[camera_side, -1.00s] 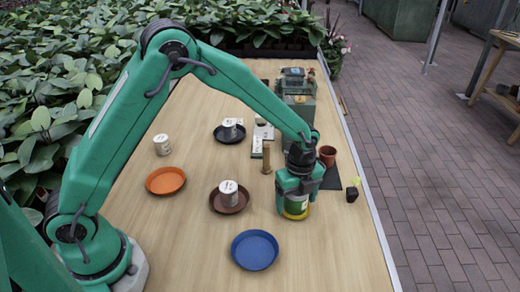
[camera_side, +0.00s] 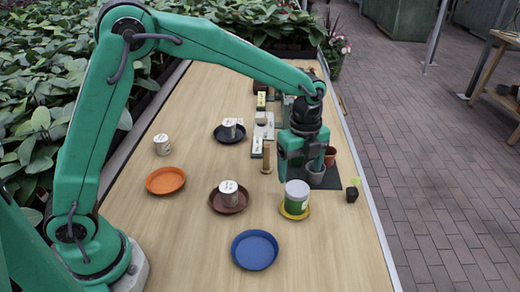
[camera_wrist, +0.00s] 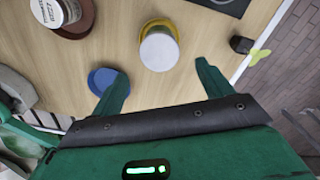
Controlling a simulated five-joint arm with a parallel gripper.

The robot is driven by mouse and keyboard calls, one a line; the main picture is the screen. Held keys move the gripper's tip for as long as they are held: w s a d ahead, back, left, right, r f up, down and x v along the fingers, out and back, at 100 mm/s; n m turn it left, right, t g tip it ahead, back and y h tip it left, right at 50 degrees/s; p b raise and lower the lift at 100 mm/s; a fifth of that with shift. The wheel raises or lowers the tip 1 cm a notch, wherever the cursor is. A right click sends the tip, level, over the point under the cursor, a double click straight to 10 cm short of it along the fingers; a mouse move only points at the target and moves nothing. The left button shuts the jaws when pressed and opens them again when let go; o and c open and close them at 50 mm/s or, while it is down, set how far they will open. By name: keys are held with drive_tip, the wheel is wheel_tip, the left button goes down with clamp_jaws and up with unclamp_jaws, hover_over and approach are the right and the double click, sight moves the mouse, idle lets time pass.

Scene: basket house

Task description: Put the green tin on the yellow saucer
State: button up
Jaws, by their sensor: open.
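The green tin (camera_side: 297,196), with a white lid and a white and green side, stands upright on the yellow saucer (camera_side: 284,213). In the wrist view the tin's white lid (camera_wrist: 159,52) covers most of the yellow saucer (camera_wrist: 171,26), whose rim shows beyond it. My gripper (camera_side: 298,180) is open and empty. In the side view it is above and behind the tin. In the wrist view its two fingers (camera_wrist: 160,85) are spread apart, with the tin beyond their tips.
A blue saucer (camera_side: 254,250) is in front, an orange saucer (camera_side: 166,181) at left. White tins stand on a brown saucer (camera_side: 231,206) and a black saucer (camera_side: 221,139); another white tin (camera_side: 162,145) stands on the bare table. Pots (camera_side: 316,174) are on a dark mat.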

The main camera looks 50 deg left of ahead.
drive_tip(key=shift+r, duration=0.55)
drive_tip(key=shift+r, duration=0.1)
drive_tip(key=shift+s+a+r, duration=0.15)
drive_tip(key=shift+a+r, duration=0.05)
drive_tip(key=s+a+r+n+t, duration=0.2)
drive_tip(key=s+a+r+n, duration=0.1)
drive_tip(key=s+n, duration=0.4)
drive_tip(key=s+a+r+n+t, duration=0.1)
drive_tip(key=s+a+r+n, duration=0.3)
drive_tip(key=s+a+n, duration=0.2)
drive_tip(key=s+a+r+n+t, duration=0.2)
drive_tip(key=s+a+r+n, duration=0.1)
drive_tip(key=s+n, duration=0.5)
drive_tip(key=shift+s+a+r+n+t, duration=0.15)
drive_tip(key=shift+s+a+n+t, duration=0.15)
drive_tip(key=shift+s+a, duration=0.6)
